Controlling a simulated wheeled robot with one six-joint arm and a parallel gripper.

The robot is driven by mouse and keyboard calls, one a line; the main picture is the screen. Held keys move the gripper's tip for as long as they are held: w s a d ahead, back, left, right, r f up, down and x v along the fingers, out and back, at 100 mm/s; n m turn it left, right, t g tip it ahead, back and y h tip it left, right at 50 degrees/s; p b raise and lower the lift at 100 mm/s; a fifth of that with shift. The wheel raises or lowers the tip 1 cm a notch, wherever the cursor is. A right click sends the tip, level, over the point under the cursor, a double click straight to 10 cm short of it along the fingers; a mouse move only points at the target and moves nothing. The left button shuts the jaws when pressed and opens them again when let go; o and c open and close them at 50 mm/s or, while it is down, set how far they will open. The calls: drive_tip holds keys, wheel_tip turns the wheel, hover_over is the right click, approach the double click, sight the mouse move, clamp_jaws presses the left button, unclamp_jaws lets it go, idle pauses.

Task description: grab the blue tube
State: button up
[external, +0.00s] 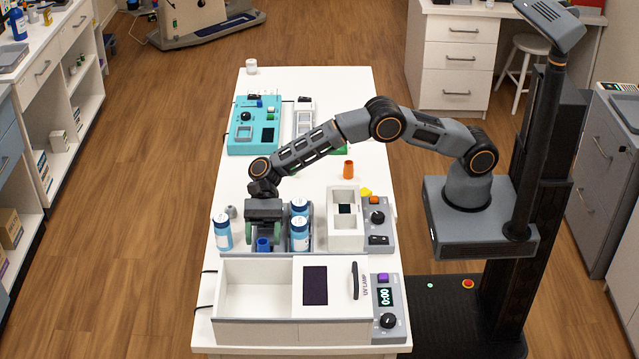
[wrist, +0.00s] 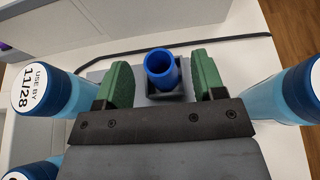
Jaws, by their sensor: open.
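The blue tube (wrist: 160,68) stands upright in a small dark square holder (wrist: 178,94) in the wrist view, its open top facing the camera. In the external view the blue tube (external: 263,244) shows just below my gripper (external: 263,232). My gripper also shows in the wrist view (wrist: 162,82); its two green fingers are open, one on each side of the tube, with a gap on both sides. The tube's lower part is hidden by the holder.
Blue-capped bottles stand close on both sides, one at left (external: 221,232) and others at right (external: 299,232). A white UV lamp box (external: 255,290) is at the table's front. A white device (external: 345,220) and an orange cup (external: 348,169) stand to the right.

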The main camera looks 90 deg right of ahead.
sight(263, 250)
drive_tip(key=shift+x, duration=1.1)
drive_tip(key=shift+c, duration=0.4)
drive_tip(key=shift+r, duration=0.1)
drive_tip(key=c, duration=0.9)
